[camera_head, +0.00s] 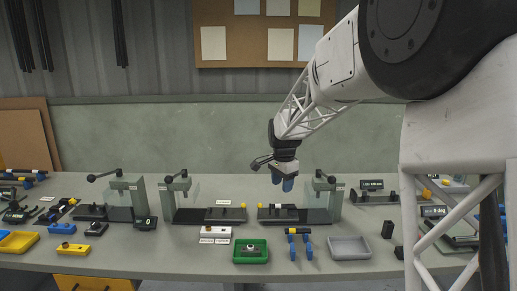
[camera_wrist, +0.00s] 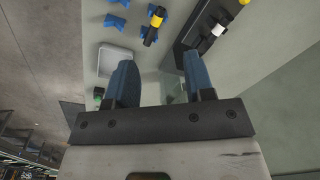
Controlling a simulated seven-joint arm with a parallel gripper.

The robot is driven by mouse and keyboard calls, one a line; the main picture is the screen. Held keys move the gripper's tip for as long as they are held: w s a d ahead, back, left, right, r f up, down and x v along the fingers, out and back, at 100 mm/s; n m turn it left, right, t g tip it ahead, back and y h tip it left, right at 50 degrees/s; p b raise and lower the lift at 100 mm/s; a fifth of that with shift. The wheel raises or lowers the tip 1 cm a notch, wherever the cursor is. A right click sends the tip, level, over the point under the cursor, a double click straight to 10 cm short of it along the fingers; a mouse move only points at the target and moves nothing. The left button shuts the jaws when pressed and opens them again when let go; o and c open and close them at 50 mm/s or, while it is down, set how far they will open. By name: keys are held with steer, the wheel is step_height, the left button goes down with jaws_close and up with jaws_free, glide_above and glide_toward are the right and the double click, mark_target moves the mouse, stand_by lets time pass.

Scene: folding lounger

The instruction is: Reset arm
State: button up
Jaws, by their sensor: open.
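My gripper (camera_head: 283,183) hangs above the back middle of the workbench with its blue fingers pointing down. In the wrist view my gripper (camera_wrist: 160,85) shows its two blue fingers spread apart, with nothing between them. It is clear of the fixtures and touches nothing that I can see. My white arm comes in from the right and hides part of the bench there.
Several lever fixtures (camera_head: 324,200) stand along the bench (camera_head: 190,262). In front are a green tray (camera_head: 237,258), a grey tray (camera_head: 349,247) and blue stands (camera_head: 308,248) bearing a black and yellow piece (camera_head: 298,231). A wall (camera_head: 230,140) rises behind.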

steer(key=s+d+r+n, duration=0.2)
steer(key=s+d+n, duration=0.1)
steer(key=s, duration=0.9)
steer(key=s+d+r+n+t, duration=0.1)
steer(key=s+d+r+n, duration=0.15)
steer(key=s, duration=0.95)
steer(key=s+d+r+n, duration=0.1)
steer(key=s+d+n, duration=0.25)
steer(key=s, duration=0.85)
steer(key=s+f+n, duration=0.1)
steer(key=s+f, duration=0.1)
steer(key=s, duration=0.4)
steer(key=s+d+f+n, duration=0.1)
steer(key=s, duration=0.5)
steer(key=shift+d+f+t, duration=0.25)
steer(key=shift+f+t, duration=0.1)
steer(key=shift+t, duration=0.05)
